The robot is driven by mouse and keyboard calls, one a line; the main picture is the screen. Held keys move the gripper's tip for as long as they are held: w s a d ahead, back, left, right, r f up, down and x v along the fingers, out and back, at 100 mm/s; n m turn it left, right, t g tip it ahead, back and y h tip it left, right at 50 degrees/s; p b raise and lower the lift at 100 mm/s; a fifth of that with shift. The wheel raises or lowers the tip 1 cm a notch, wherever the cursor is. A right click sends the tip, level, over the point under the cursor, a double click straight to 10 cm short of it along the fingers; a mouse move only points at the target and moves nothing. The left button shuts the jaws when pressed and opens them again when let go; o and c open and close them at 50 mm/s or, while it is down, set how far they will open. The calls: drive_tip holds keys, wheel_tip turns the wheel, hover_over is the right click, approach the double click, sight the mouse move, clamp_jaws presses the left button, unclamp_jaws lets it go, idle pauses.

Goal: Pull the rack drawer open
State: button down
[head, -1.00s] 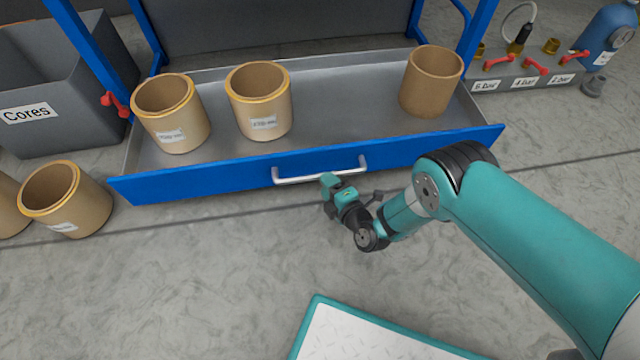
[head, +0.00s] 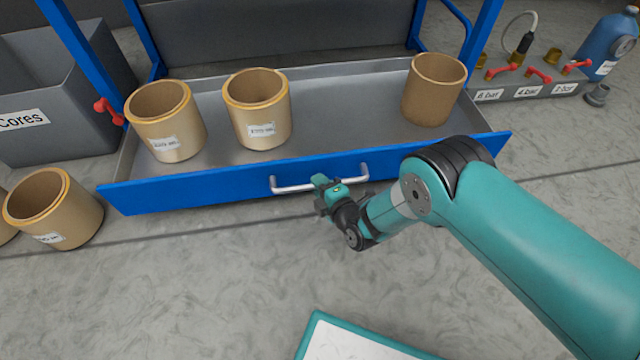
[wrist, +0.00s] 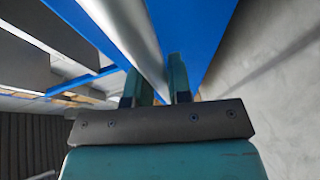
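The rack drawer (head: 225,182) has a blue front and a grey tray, and stands partly out of the blue-framed rack. Its silver bar handle (head: 290,186) is fixed on the front. My gripper (head: 322,184) is at the middle of this handle. In the wrist view the handle (wrist: 140,30) runs between the two teal fingers (wrist: 161,82), along the blue drawer front (wrist: 195,40). The fingers are close around the bar. Whether they press on it from both sides I cannot tell. The rack's inner rails are hidden.
Three tan cores stand in the drawer, two at left (head: 168,135) and (head: 258,115), one at right (head: 432,92). A grey bin (head: 60,140) and a valve block (head: 530,88) flank the rack.

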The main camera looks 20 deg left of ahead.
drive_tip(key=s+d+p, duration=0.1)
drive_tip(key=p, duration=0.1)
drive_tip(key=s+d+p, duration=0.1)
drive_tip(key=s+p, duration=0.1)
drive_tip(key=s+d+p, duration=0.1)
drive_tip(key=p, duration=0.1)
drive_tip(key=shift+s, duration=0.3)
drive_tip(key=c, duration=1.1)
unclamp_jaws()
